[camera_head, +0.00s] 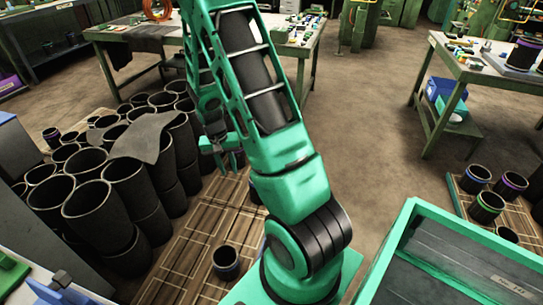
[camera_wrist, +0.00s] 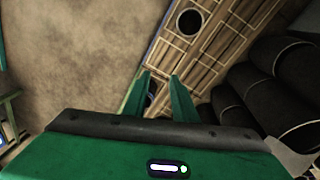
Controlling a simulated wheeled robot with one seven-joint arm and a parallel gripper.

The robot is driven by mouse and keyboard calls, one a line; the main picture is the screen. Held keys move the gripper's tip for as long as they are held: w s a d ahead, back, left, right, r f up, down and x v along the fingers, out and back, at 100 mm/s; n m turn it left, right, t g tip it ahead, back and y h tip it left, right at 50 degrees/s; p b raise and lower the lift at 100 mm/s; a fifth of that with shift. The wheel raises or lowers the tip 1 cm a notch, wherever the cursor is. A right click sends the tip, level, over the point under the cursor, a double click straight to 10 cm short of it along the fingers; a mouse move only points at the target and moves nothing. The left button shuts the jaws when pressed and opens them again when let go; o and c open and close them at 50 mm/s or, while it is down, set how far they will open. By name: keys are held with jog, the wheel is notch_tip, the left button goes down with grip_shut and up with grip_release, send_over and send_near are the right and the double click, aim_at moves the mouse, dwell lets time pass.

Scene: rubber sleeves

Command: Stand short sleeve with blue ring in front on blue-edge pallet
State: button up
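My gripper (camera_head: 218,146) hangs left of my arm in the head view, above the far end of a slatted wooden pallet (camera_head: 200,235). In the wrist view its two green fingers (camera_wrist: 160,76) are apart, with no thing between the tips. A dark thing with a bluish edge (camera_wrist: 150,99) shows lower between the fingers; whether they touch it I cannot tell. The pallet (camera_wrist: 215,45) has a thin bluish edge on its left there. A short black sleeve (camera_head: 226,262) stands upright at its near end, also in the wrist view (camera_wrist: 189,22); its ring colour is unclear.
Many tall black sleeves (camera_head: 105,205) crowd the left side, with a dark cloth (camera_head: 145,137) over some. Another pallet at right holds short sleeves with bluish (camera_head: 478,172) and purple (camera_head: 511,184) rings. A green-rimmed bin (camera_head: 465,240) stands at front right. Floor beyond my arm is clear.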

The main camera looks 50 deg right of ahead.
jog(key=s+r, duration=0.5)
jog(key=r, duration=0.5)
jog(key=s+a+r+n+y, duration=0.1)
jog(key=s+a+r, duration=0.2)
jog(key=s+r, duration=0.4)
jog(key=s+a+r+n, duration=0.2)
jog(key=s+a+r, duration=0.2)
jog(key=s+r, duration=0.4)
jog(key=s, duration=0.6)
jog(key=shift+s+y, duration=0.4)
